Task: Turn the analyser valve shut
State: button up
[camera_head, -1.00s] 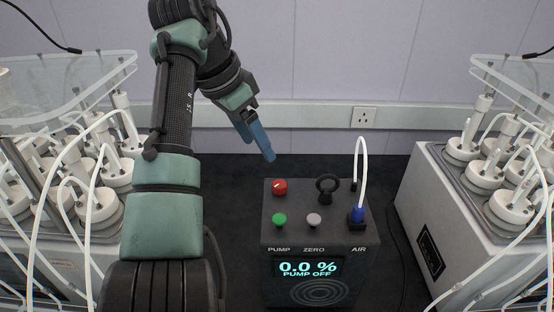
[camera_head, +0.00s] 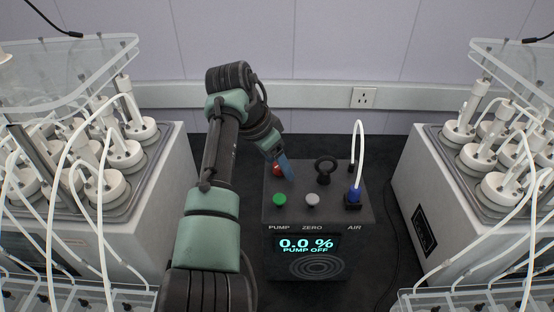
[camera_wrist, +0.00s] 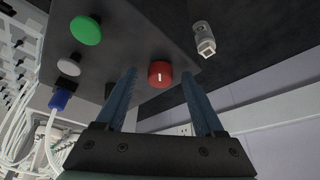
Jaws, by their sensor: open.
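The analyser is a dark box (camera_head: 310,215) on the bench, with a lit display reading 0.0 % and PUMP OFF. Its red round knob (camera_head: 277,169), which I take for the valve, sits at the back left of the top face. In the wrist view the red knob (camera_wrist: 159,78) bears a white line running roughly up and down the picture. My gripper (camera_head: 288,174) is open with blue fingers, over the box's back left. In the wrist view the knob appears between the two fingertips; I cannot tell their remaining distance. In the head view a finger partly hides the knob.
Reactor units with tubes stand left (camera_head: 160,190) and right (camera_head: 425,205). A pale fitting (camera_wrist: 204,42) lies near the knob.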

grip_shut()
jog(key=shift+r+p, duration=0.1)
jog(key=shift+p, duration=0.2)
jog(key=n+p, duration=0.1)
jog(key=n, duration=0.1)
jog(key=n+t+y+p, duration=0.1)
jog(key=p, duration=0.1)
jog(key=shift+s+d+r+n, duration=0.1)
jog(key=shift+d+r+n, duration=0.05)
jog(key=shift+n, duration=0.25)
jog(key=n+y+p, duration=0.1)
jog(key=n+p, duration=0.1)
jog(key=n+y+p, duration=0.1)
jog(key=n, duration=0.2)
jog(key=shift+d+t+p, duration=0.2)
jog(key=shift+t+p, duration=0.15)
jog(key=shift+t, duration=0.05)
jog(key=n+y, duration=0.1)
jog(key=n, duration=0.4)
jog(key=shift+d+y+p, duration=0.1)
jog(key=shift+y+p, duration=0.25)
jog(key=shift+y, duration=0.05)
jog(key=shift+d+n+g+y+b, duration=0.1)
jog(key=shift+n+g+y+b, duration=0.5)
jog(key=shift+n, duration=1.5)
